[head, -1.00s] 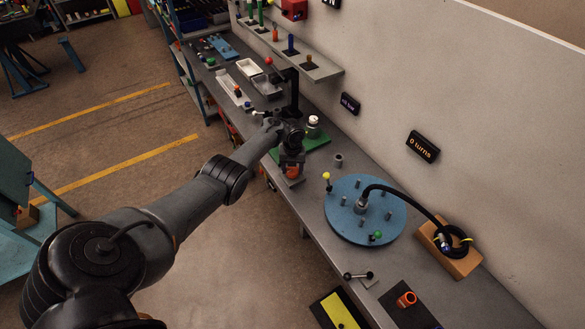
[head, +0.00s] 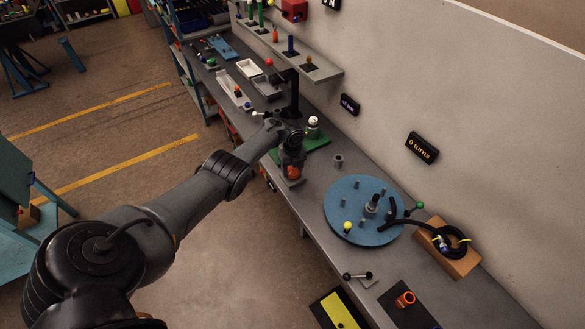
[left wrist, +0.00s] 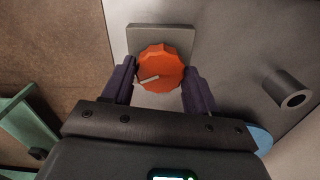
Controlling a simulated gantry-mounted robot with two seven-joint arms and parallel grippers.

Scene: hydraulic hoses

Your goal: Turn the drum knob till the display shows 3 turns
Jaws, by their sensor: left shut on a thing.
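The orange drum knob (left wrist: 160,68), ribbed with a white mark on its face, sits on a grey plate in the left wrist view. It also shows small in the head view (head: 293,172), partly covered by my gripper. My left gripper (left wrist: 159,82) is shut on the knob, one dark finger on each side. In the head view my left gripper (head: 291,160) is at the bench's front edge. The display (head: 421,147) on the wall reads 0 turns. My right gripper is out of view.
A grey tube (head: 338,161) stands between knob and disc. A green plate (head: 318,143) with a white-topped item lies behind my gripper.

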